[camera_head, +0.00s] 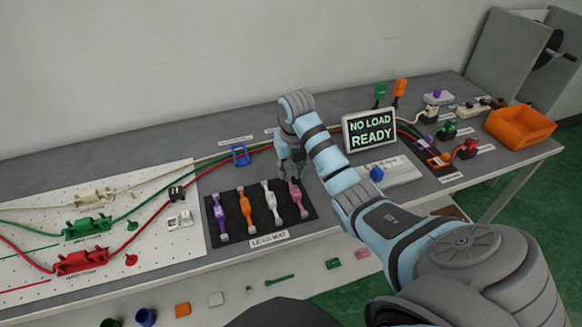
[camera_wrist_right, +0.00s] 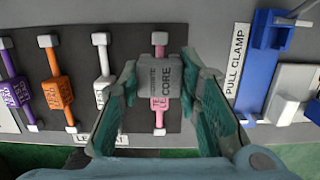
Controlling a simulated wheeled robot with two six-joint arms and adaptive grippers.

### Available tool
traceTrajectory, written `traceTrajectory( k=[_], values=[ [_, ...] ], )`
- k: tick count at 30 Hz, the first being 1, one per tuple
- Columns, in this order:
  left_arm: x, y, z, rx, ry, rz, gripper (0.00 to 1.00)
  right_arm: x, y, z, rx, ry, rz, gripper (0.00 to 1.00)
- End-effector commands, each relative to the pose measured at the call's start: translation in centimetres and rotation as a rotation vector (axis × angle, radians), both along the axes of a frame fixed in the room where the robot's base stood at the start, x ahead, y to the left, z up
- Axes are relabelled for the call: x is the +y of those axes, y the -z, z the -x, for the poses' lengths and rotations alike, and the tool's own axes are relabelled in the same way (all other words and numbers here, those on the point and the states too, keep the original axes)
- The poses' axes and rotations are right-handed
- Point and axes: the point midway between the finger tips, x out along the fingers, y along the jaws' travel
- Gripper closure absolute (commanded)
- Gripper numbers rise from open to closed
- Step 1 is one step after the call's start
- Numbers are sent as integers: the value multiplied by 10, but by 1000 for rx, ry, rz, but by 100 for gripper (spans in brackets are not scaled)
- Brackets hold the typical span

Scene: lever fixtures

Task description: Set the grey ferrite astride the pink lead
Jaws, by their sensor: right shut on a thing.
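The pink lead (camera_head: 297,197) lies at the right end of the black lead mat, and also shows in the right wrist view (camera_wrist_right: 160,40). My right gripper (camera_wrist_right: 160,90) is shut on the grey ferrite core (camera_wrist_right: 161,75), a block marked "CORE". In the wrist view the core covers the middle of the pink lead, with pink showing above and below it. I cannot tell whether the core touches the lead or hovers over it. In the head view my right gripper (camera_head: 289,172) is just behind the pink lead, and the core is not clear there.
Purple (camera_head: 220,215), orange (camera_head: 246,208) and white (camera_head: 271,202) leads lie left of the pink one on the mat (camera_head: 233,238). A "NO LOAD READY" display (camera_head: 370,129) and the pull clamp (camera_wrist_right: 270,40) stand to the right. An orange bin (camera_head: 520,127) is at the far right.

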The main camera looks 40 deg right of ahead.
Motion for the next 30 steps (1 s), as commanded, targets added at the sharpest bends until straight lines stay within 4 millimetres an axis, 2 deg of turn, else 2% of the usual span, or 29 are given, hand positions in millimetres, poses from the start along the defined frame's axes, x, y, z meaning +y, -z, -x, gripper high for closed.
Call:
traceTrajectory(
  k=[9,21,30],
  values=[
    [0,-2,0,0,0,0,60,0,0,0,0,0,0,96],
    [0,5,0,0,0,0,60,0,15,0,0,0,0,96],
    [0,5,0,0,0,0,60,0,15,0,0,0,0,96]
  ],
)
